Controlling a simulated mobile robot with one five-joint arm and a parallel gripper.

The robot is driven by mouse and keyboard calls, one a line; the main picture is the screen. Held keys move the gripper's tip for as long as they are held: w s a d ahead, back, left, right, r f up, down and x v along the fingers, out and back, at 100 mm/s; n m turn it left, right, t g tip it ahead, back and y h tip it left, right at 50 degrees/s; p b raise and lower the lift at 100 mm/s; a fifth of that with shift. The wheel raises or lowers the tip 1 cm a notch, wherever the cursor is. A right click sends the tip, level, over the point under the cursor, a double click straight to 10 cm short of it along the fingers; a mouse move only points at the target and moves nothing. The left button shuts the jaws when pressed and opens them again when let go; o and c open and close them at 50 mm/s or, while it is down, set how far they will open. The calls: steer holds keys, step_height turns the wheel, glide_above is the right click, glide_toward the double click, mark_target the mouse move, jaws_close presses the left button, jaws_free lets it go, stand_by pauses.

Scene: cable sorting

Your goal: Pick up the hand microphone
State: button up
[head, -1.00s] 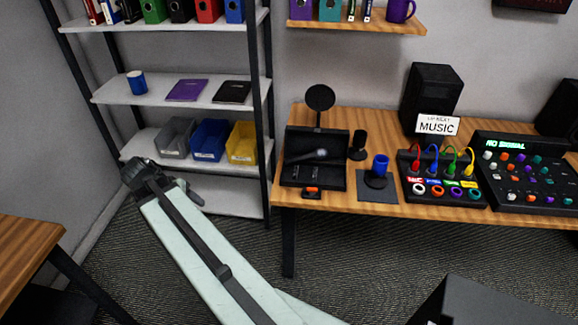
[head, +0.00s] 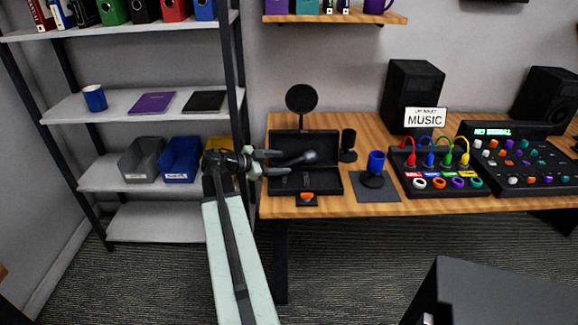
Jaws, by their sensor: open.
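The hand microphone (head: 304,158) is dark with a rounded grey head and lies tilted in the open black case (head: 333,184) on the wooden desk. Its head points up and to the right, and its handle end is toward my gripper. My gripper (head: 277,162) is open, with its fingers pointing right at the left edge of the case. The fingertips are close to the microphone's handle. I cannot tell whether they touch it. The gripper appears empty.
A round black pop filter (head: 301,98) stands behind the case. A small orange-topped item (head: 307,197) sits in front. The shelf (head: 80,182) stands left.

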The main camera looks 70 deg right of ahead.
mark_target(287, 162)
steer(key=b+x, duration=0.1)
steer(key=x, duration=0.4)
steer(key=shift+s+a+b, duration=0.1)
steer(key=shift+s+b, duration=0.05)
steer(key=shift+b, duration=0.2)
jaws_close()
steer(key=shift+r, duration=0.2)
